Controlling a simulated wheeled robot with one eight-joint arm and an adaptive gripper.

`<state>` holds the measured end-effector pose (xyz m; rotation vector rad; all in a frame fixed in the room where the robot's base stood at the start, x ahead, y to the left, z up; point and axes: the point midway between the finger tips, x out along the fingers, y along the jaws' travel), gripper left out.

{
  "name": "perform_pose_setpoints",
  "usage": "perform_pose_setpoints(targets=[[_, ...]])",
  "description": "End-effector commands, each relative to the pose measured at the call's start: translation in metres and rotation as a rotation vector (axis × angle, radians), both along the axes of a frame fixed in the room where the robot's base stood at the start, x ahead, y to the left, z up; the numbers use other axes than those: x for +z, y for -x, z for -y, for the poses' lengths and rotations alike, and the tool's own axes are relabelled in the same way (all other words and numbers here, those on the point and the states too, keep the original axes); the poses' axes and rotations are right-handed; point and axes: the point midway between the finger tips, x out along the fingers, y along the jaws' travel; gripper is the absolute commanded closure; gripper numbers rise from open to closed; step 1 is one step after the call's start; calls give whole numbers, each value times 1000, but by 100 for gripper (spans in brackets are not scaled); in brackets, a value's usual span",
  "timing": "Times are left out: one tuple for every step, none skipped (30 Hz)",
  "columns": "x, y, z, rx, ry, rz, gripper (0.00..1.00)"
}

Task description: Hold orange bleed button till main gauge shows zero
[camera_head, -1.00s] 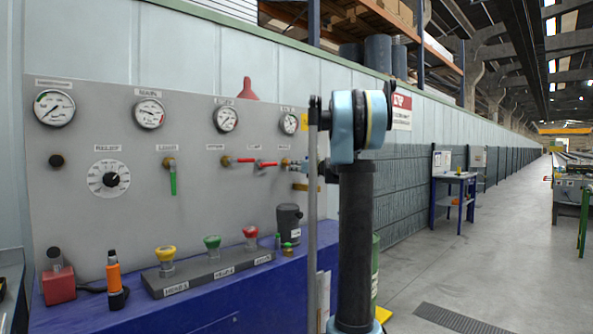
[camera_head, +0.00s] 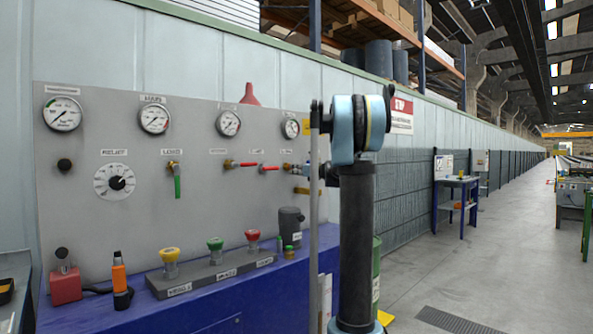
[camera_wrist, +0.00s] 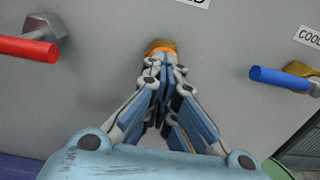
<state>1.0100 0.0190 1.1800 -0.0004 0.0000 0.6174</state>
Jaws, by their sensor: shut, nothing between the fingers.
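In the wrist view, my gripper (camera_wrist: 164,60) is shut, its fingertips directly in front of a round orange button (camera_wrist: 160,46) on the grey panel. Only the button's upper edge shows above the fingers. The fingertips look to be against it, but how far it is pressed is hidden. In the head view, my arm covers the panel's right end, and I cannot make out the button. The gauge that seems labelled main (camera_head: 154,118) is second from the left; its needle is too small to read surely.
A red lever (camera_wrist: 28,48) and a blue lever (camera_wrist: 279,78) flank the gripper. Red (camera_head: 253,236), green (camera_head: 215,244) and yellow (camera_head: 170,256) mushroom buttons stand on the blue bench. Other gauges and valves line the panel. The floor at right is open.

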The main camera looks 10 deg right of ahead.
Motion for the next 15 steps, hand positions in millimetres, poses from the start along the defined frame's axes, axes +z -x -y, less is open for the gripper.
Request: perform_pose_setpoints(targets=[[3,-3,-7,11,-6,1,100],[3,-4,-7,11,-6,1,100],[3,-4,-7,10,-6,1,100],[3,-4,-7,10,-6,0,100],[2,-5,-7,10,-6,0,100],[2,-5,-7,10,-6,0,100],[2,-5,-7,10,-6,0,100],[2,-5,-7,10,-6,0,100],[2,-6,-7,10,-6,0,100],[1,-6,-7,10,-7,-1,100],[1,-6,-7,10,-7,-1,100],[1,-7,-6,10,-6,-2,100],[1,-7,-6,9,-6,-2,100],[0,-7,-6,9,-6,-2,100],[-1,-7,-5,9,-5,-3,100]])
